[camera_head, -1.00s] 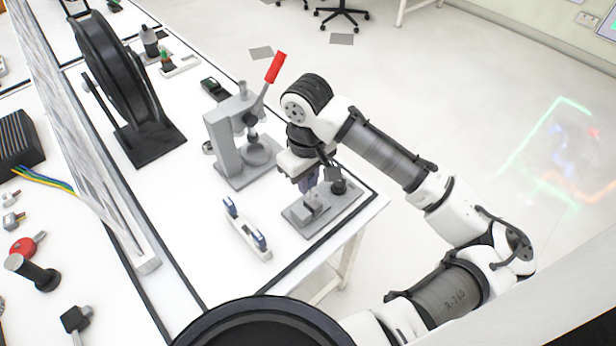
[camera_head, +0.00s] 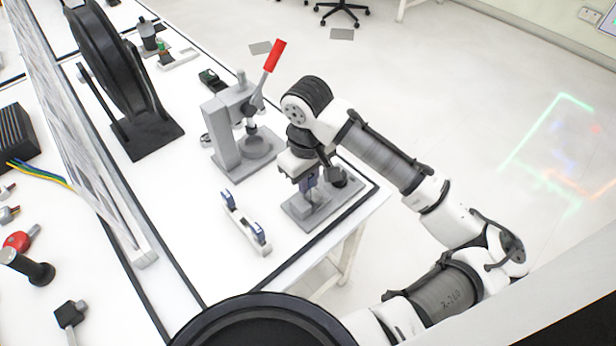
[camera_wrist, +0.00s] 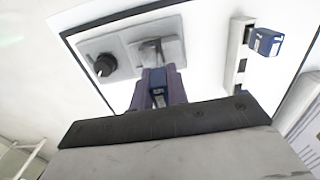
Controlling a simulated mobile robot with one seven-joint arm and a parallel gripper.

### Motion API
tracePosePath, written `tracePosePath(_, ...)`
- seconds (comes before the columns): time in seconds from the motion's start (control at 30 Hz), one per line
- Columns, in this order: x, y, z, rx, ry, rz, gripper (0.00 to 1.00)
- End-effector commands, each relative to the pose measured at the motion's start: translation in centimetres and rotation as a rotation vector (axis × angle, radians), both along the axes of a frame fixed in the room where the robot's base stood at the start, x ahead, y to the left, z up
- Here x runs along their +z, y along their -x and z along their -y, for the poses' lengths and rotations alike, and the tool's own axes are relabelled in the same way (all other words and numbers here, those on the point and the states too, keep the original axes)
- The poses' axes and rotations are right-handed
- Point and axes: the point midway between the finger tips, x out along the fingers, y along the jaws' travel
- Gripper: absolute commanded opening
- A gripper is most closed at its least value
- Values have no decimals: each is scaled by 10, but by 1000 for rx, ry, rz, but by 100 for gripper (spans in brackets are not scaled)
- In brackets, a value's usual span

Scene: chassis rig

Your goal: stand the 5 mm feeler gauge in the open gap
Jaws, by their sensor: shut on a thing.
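My gripper (camera_wrist: 160,95) points down, its purple fingers shut on a feeler gauge with a blue handle (camera_wrist: 158,92). In the head view my gripper (camera_head: 307,184) is over the grey chassis rig (camera_head: 297,211). The rig's grey base also shows in the wrist view (camera_wrist: 118,62), with a raised block (camera_wrist: 160,50) just beyond the fingertips. The gauge's lower end and the open gap are hidden or too small to make out, so I cannot tell whether the gauge is in the gap. Its size marking is not readable.
A white rack (camera_head: 238,221) with two blue-handled gauges stands left of the rig. A black knob (camera_wrist: 105,65) stands on the rig base. A grey arbor press (camera_head: 228,140) with a red lever stands behind. Bare white table lies between rack and press.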

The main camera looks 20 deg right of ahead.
Motion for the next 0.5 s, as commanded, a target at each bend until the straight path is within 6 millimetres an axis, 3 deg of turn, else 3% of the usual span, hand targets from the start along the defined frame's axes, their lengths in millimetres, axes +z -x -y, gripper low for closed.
tracePosePath(0.5,-17,0,0,0,-2,-1,0)
